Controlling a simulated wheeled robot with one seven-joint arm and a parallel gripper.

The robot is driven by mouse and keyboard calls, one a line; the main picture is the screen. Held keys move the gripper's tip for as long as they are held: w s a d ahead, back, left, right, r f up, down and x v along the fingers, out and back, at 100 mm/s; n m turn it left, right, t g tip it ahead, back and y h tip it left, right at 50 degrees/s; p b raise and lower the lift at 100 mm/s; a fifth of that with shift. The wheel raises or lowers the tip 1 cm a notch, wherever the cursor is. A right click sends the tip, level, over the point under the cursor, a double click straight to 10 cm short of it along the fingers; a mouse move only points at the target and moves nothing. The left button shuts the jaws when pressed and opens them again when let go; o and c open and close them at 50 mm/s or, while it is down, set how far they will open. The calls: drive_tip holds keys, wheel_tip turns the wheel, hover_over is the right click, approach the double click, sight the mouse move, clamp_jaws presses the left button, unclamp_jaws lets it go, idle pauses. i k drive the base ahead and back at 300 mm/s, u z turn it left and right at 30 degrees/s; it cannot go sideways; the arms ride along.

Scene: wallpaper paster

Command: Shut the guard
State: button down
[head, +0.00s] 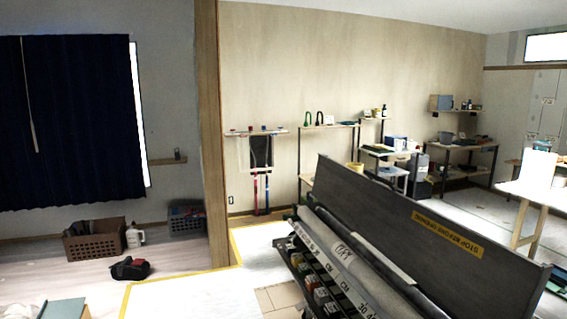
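The guard (400,220) is a long dark grey panel on the wallpaper paster, with a yellow label reading "STOP BEFORE OPENING". It stands raised and tilted up along the back of the machine, so it is open. In front of it the pale rollers (340,250) lie exposed, with a row of small coloured items (322,296) below them. The near lower end of the machine is cut off by the picture edge. My gripper is not in view.
A brown basket (95,240), a white jug (134,236) and a dark red-black item (130,268) sit at left. A wooden post (211,130) stands between. Shelves and benches (465,147) line the back.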

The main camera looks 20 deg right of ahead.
sight(474, 275)
drive_tip(key=u, duration=0.1)
drive_tip(key=i, duration=2.25)
drive_tip(key=z, duration=0.35)
